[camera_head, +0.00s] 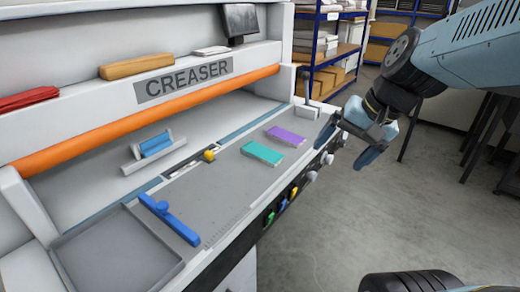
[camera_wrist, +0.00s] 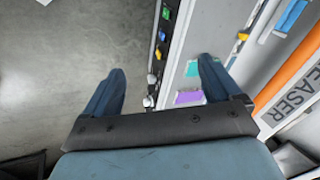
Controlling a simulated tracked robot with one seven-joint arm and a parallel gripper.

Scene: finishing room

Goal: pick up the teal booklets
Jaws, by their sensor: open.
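The teal booklets (camera_head: 262,153) lie flat on the grey bed of the creaser, near its front edge, left of my gripper in the head view. In the wrist view the teal booklets (camera_wrist: 194,68) show beside one finger, which hides part of them. My gripper (camera_head: 350,145) is open and empty, out past the front right edge of the machine and apart from the booklets. In the wrist view its two fingers (camera_wrist: 160,85) are spread wide, one over the bed and one over the floor.
A purple stack (camera_head: 286,135) lies just behind the teal booklets. A blue bar (camera_head: 170,220) and a grey tray (camera_head: 115,255) are at the left. Coloured knobs (camera_head: 283,204) line the front edge. An orange roller (camera_head: 150,118) spans the creaser. Shelving (camera_head: 325,50) stands behind.

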